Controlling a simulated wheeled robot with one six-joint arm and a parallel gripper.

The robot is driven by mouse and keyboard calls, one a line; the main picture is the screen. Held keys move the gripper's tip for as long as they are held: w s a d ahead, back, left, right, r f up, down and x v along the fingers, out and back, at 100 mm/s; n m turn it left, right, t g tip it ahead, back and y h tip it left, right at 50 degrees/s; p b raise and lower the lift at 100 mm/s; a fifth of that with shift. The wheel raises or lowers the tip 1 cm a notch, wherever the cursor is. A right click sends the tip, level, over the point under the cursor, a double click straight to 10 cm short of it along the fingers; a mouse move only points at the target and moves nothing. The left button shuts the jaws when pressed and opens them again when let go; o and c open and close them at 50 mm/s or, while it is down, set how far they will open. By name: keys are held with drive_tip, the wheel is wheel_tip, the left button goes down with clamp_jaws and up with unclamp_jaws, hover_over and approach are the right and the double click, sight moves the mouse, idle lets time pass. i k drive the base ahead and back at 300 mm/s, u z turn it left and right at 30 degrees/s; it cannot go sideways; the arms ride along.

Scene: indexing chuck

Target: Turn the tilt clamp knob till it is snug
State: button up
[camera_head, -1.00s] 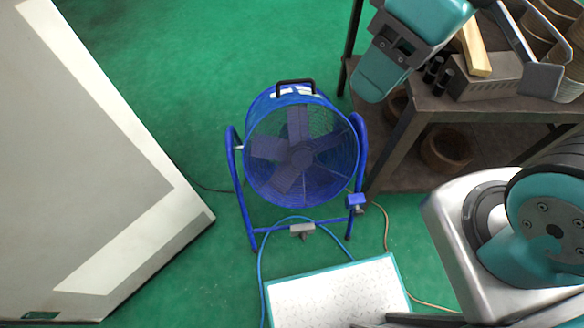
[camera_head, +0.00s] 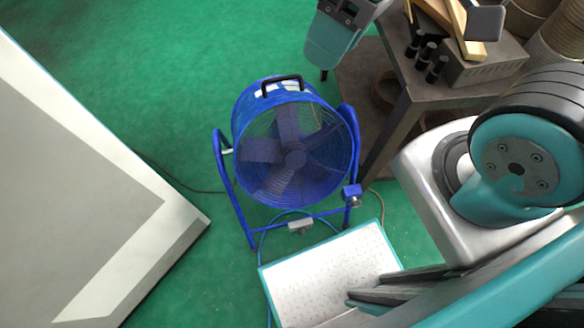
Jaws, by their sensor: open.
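A blue drum fan (camera_head: 294,150) stands on the floor in a blue tubular stand, its grille facing me. A small pale fitting (camera_head: 226,150) shows at the stand's left pivot; it may be the tilt clamp knob, but it is too small to tell its setting. A blue block with a round grey part (camera_head: 353,195) is on the stand's lower right leg.
A pale panel (camera_head: 90,200) fills the left. Cables run on the green floor.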

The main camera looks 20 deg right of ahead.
sight(355, 203)
drive_tip(key=k, duration=1)
drive_tip(key=u, duration=1.6)
drive_tip(key=i, duration=0.9)
drive_tip(key=z, duration=2.15)
drive_tip(key=i, duration=0.5)
drive_tip(key=u, duration=0.05)
drive_tip(key=k, duration=0.6)
